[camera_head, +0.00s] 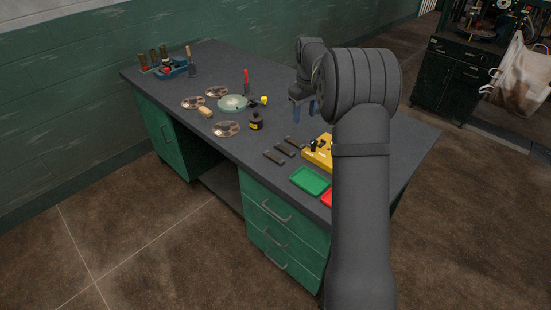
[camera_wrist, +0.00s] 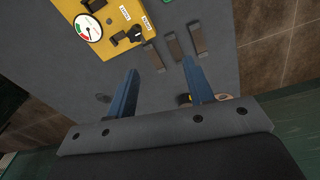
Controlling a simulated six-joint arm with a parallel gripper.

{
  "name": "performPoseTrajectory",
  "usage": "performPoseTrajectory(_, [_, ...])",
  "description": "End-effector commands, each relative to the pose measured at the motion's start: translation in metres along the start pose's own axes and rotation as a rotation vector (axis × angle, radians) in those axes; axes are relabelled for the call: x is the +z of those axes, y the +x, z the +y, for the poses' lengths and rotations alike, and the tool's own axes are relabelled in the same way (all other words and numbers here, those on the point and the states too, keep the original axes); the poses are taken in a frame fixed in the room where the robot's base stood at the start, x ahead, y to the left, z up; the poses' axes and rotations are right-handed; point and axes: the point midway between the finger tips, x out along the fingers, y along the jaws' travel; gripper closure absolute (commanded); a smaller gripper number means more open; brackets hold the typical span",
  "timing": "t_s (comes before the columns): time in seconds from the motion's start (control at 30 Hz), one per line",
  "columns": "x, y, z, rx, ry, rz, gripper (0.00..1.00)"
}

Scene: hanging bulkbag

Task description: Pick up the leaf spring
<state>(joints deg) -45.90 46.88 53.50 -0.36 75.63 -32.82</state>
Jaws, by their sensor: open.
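Three short dark flat strips lie side by side on the grey bench, in front of the yellow device; they look like leaf springs, and I cannot tell which one is meant. In the head view they are the near strip (camera_head: 273,156), the middle strip (camera_head: 284,150) and the far strip (camera_head: 296,143). In the wrist view the left strip (camera_wrist: 153,57), middle strip (camera_wrist: 174,47) and right strip (camera_wrist: 198,38) show just beyond the fingertips. My gripper (camera_head: 303,109) is open and empty above the bench; its two blue fingers (camera_wrist: 160,68) point down, apart from the strips.
A yellow device (camera_head: 318,152) with a gauge (camera_wrist: 88,28) stands beside the strips, partly behind my arm.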

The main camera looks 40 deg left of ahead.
Motion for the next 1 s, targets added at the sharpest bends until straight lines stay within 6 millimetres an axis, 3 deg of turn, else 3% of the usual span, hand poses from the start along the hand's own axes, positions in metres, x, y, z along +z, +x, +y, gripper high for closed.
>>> performPoseTrajectory(0.03, [-0.022,0.006,-0.022,-0.013,-0.058,-0.013,0.52])
performPoseTrajectory(0.1, [-0.042,0.011,-0.044,-0.028,-0.116,-0.028,0.52])
performPoseTrajectory(0.27, [-0.064,0.016,-0.074,-0.046,-0.187,-0.049,0.52])
performPoseTrajectory(0.43, [-0.065,0.035,-0.079,-0.050,-0.198,-0.055,0.52])
performPoseTrajectory(0.8, [-0.060,0.114,-0.082,-0.050,-0.196,-0.054,0.52])
performPoseTrajectory(1.0, [-0.059,0.136,-0.082,-0.049,-0.195,-0.052,0.52])
